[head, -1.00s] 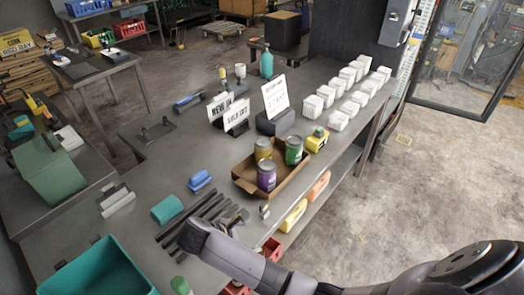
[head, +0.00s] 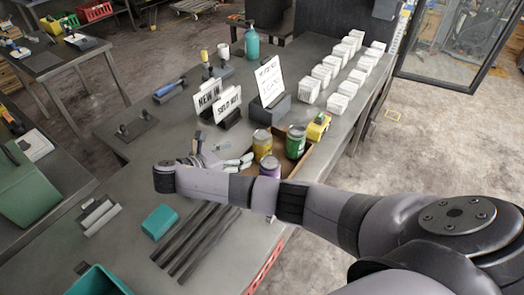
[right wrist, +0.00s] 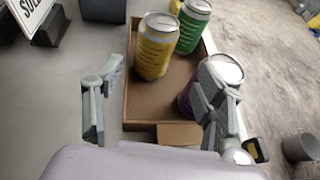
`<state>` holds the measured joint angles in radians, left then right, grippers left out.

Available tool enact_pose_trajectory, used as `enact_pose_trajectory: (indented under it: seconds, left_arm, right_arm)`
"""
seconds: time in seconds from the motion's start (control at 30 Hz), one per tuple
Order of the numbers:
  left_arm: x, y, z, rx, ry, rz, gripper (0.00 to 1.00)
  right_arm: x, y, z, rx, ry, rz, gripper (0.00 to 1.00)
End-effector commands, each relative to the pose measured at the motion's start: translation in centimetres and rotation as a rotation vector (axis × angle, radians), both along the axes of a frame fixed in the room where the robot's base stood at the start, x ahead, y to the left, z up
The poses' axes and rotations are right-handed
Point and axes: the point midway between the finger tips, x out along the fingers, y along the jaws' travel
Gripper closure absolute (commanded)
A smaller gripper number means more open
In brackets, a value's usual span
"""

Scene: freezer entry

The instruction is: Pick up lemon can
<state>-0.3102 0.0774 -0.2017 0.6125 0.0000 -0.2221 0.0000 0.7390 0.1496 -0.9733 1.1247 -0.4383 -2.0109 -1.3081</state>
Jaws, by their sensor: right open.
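The yellow can (head: 262,143), which looks like the lemon can, stands upright in a shallow open cardboard box (right wrist: 128,100). A green can (head: 296,140) and a purple can (head: 269,167) stand in the same box. My right gripper (head: 222,155) is open and empty at the box's left side. In the right wrist view its two fingers (right wrist: 163,85) are spread wide, with the yellow can (right wrist: 156,47) ahead between them. The right finger overlaps the purple can (right wrist: 222,70) in view; I cannot tell whether they touch. My left gripper is not in view.
A sign on a dark block (head: 268,108) stands behind the box. A yellow item (head: 318,126) lies beside the box. Dark bars (head: 195,240) and a teal block (head: 159,221) lie on the near bench.

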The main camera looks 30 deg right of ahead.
Motion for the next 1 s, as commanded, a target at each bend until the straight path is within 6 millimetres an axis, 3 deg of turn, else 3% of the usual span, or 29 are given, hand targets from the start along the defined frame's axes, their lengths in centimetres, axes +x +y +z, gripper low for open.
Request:
enact_pose_trajectory:
  seconds: [0.03,0.1,0.3,0.5,0.8,1.0]
  left_arm:
    - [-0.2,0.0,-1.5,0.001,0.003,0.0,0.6]
    - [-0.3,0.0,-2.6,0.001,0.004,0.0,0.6]
    - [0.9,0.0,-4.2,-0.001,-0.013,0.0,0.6]
    - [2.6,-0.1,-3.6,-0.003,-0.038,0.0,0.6]
    - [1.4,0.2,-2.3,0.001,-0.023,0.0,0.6]
    - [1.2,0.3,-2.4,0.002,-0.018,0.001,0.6]
  right_arm:
    - [0.3,-1.3,-1.0,-0.005,-0.003,-0.002,0.36]
    - [0.6,-2.5,-1.7,-0.003,-0.004,0.0,0.36]
    - [1.2,-4.7,-2.4,0.001,-0.002,0.0,0.36]
    - [1.4,-5.9,-2.4,0.001,0.002,-0.001,0.36]
    - [2.4,-9.4,-4.3,0.002,0.001,-0.001,0.36]
    - [2.5,-9.7,-4.6,0.003,0.0,0.0,0.36]
